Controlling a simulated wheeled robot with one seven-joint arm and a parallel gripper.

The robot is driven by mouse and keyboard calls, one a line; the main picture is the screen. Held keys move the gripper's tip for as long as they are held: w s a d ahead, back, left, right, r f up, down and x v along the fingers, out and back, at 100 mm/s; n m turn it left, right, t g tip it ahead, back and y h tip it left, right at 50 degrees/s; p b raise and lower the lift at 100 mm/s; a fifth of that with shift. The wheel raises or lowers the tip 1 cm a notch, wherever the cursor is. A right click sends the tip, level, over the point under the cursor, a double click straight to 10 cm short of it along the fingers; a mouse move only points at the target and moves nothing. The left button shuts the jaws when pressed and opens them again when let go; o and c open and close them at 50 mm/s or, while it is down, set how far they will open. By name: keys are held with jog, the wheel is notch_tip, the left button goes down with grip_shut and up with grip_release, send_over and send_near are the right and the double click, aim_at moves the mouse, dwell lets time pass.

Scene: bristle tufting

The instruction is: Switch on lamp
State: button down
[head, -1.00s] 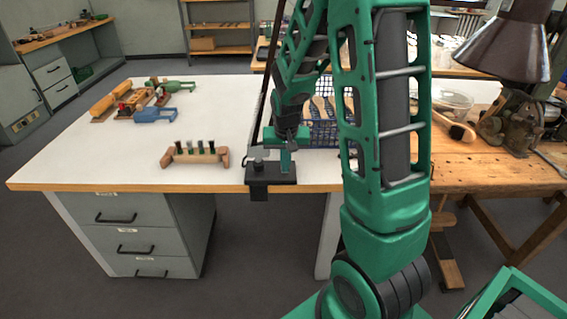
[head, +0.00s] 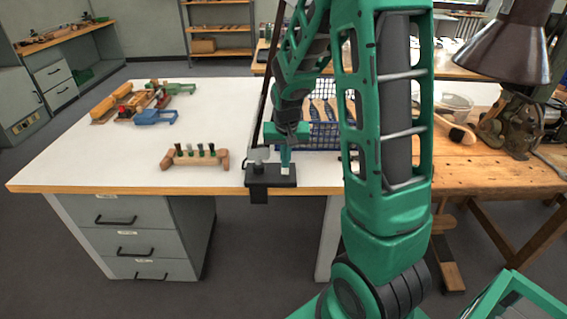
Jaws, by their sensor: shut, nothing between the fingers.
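The lamp's black base (head: 257,179) sits at the front edge of the white table, with a clamp below the edge. A dark pole (head: 268,75) rises behind it. A grey knob-like part (head: 257,158) stands on the base's left. A small pale part (head: 285,170) shows on its right, under my fingertips; I cannot tell if they touch it. My gripper (head: 286,160) points down, shut and empty. A dark brown lampshade (head: 500,48) hangs at the upper right. Its link to the pole is out of view, and no clear glow shows under it.
A wooden block (head: 195,161) with several dark pegs stands left of the base. A blue mesh basket (head: 322,136) is behind my gripper. Tools and a blue clamp (head: 155,116) lie at the back left. The white tabletop's front left is clear.

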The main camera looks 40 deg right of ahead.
jog(key=s+a+v, duration=0.1)
jog(key=v, duration=1.1)
jog(key=shift+s+a+r, duration=0.15)
jog(key=shift+s, duration=0.2)
jog(key=shift+s, duration=0.1)
jog(key=s+g+y, duration=0.1)
jog(key=s+g, duration=0.1)
jog(key=s, duration=2.3)
jog(key=shift+s+f+y, duration=0.3)
jog(key=shift+f, duration=0.05)
jog(key=shift+a, duration=0.1)
